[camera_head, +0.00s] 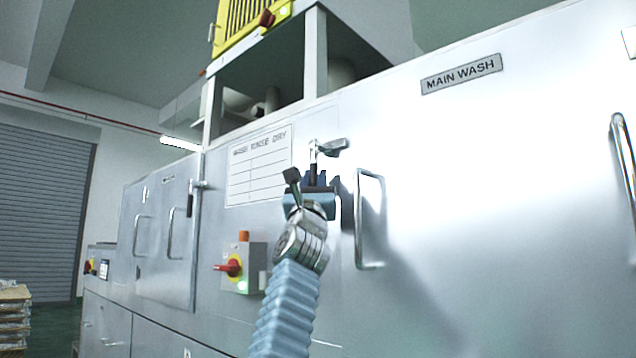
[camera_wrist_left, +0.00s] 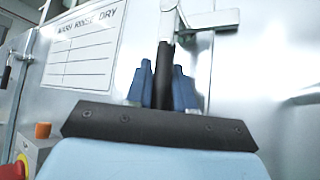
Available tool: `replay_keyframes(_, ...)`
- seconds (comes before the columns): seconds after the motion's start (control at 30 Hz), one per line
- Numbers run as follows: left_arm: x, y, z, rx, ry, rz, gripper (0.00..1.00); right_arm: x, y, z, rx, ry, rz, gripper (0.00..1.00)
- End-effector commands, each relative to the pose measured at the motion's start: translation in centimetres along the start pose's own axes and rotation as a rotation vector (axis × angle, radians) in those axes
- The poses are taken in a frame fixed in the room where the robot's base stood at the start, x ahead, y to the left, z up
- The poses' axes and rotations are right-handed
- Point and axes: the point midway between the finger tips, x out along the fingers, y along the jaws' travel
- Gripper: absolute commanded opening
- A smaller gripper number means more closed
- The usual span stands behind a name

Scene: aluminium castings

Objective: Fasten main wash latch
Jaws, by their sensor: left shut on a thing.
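The main wash latch (camera_head: 330,147) is a metal piece with a dark handle on the machine front, left of the door's bar handle (camera_head: 370,218). In the left wrist view its metal arm (camera_wrist_left: 208,18) reaches right at the top, and its black handle (camera_wrist_left: 165,75) hangs down. My left gripper (camera_head: 316,180) is shut on the black handle, with a blue finger on each side; it also shows in the left wrist view (camera_wrist_left: 167,88). The MAIN WASH label (camera_head: 461,75) is on the panel at upper right. My right gripper is not in view.
A WASH RINSE DRY chart (camera_head: 259,165) is left of the latch. A switch box (camera_head: 243,268) with a red knob sits below it. Another latch (camera_head: 192,197) is on the door further left. A second bar handle (camera_head: 624,150) is at far right.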

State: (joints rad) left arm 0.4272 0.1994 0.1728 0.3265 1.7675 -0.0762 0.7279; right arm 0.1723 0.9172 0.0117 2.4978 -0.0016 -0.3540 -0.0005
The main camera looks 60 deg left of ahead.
Motion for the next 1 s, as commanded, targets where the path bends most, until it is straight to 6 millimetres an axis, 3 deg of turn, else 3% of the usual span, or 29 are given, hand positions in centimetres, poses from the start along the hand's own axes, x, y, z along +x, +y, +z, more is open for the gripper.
replay_keyframes(0.43, -0.07, -0.06, -0.23, -0.011, 0.009, 0.006, 0.00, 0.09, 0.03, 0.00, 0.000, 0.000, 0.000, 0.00)
replay_keyframes(0.47, -0.07, -0.06, -0.23, -0.011, 0.009, 0.006, 0.24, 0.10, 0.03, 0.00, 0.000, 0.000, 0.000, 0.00)
replay_keyframes(0.6, -0.07, -0.04, -0.22, -0.010, 0.009, 0.006, 0.43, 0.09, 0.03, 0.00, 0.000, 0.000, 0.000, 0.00)
replay_keyframes(1.0, -0.77, -0.12, -0.78, -0.009, 0.008, 0.006, 0.43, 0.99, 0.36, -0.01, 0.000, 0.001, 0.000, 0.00)
